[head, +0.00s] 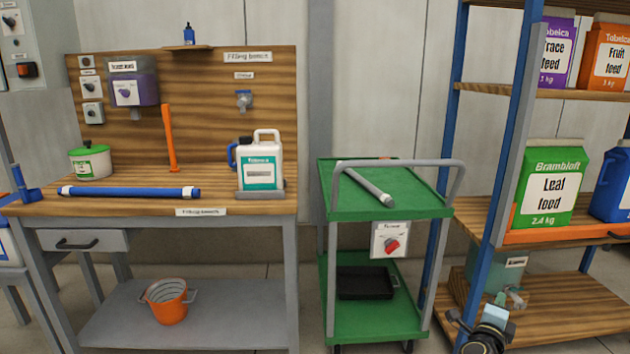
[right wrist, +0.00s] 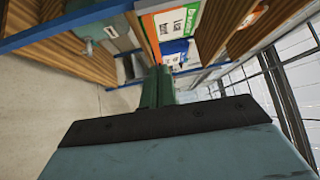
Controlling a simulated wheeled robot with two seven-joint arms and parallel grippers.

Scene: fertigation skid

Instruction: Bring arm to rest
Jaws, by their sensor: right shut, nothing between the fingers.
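My right gripper (head: 492,322) is low at the right of the head view, in front of the shelf rack's lowest board. It is shut and empty. In the right wrist view the blunt grey-blue end with a dark strip (right wrist: 170,128) fills the lower part of the picture and appears to be part of my gripper. My left gripper and arm are not in view.
The shelf rack (head: 515,130) stands close behind my right gripper, with a teal tank (head: 485,278) on its lowest board. A green trolley (head: 345,205) stands left of it. The filling bench (head: 130,206) is farther left. Floor shows between bench and trolley.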

